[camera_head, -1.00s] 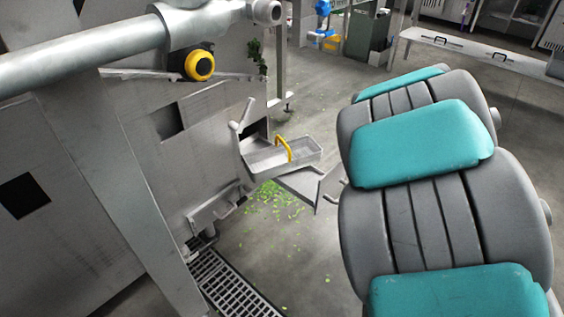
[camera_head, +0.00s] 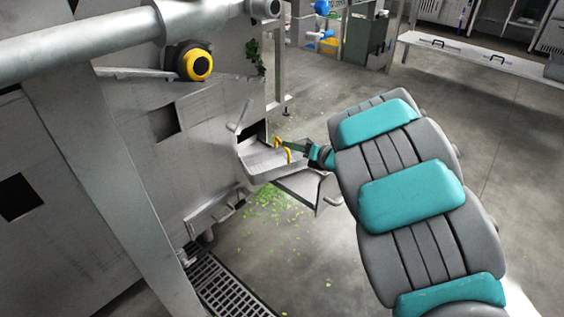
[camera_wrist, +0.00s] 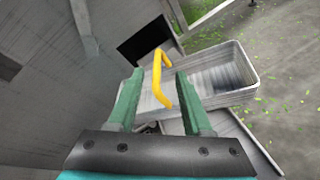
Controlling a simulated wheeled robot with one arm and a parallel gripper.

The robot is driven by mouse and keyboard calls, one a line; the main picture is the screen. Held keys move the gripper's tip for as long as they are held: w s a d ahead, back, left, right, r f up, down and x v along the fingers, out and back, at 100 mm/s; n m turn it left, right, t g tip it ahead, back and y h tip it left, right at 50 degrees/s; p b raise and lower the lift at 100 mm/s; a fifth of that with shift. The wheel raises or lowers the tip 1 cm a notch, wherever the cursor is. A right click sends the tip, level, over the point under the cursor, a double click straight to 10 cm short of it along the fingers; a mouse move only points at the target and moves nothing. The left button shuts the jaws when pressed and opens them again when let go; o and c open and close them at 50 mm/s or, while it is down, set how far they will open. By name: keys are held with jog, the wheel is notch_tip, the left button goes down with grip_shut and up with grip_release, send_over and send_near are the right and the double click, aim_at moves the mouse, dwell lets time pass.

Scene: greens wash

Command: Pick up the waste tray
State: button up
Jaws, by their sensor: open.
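The waste tray (camera_head: 261,161) is a shallow grey metal tray with an upright yellow handle (camera_head: 279,144). It sits at an opening in the machine's side, above an angled metal plate. In the wrist view the tray (camera_wrist: 238,92) lies beyond my fingers, and its yellow handle (camera_wrist: 157,66) stands between the two green fingers. My gripper (camera_wrist: 158,88) is open around the handle, with a gap seen on both sides. In the head view my gripper (camera_head: 290,147) reaches the handle from the right and hides part of the tray.
A large grey machine wall (camera_head: 150,160) stands on the left, with a black and yellow knob (camera_head: 197,65). Green leaf scraps (camera_head: 268,204) litter the floor below the tray. A floor grate (camera_head: 222,287) lies in front. A bench (camera_head: 480,55) stands at the back right; the floor before it is clear.

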jog(key=shift+x, duration=3)
jog(key=shift+s+a, duration=0.1)
jog(key=shift+s, duration=0.05)
grip_shut()
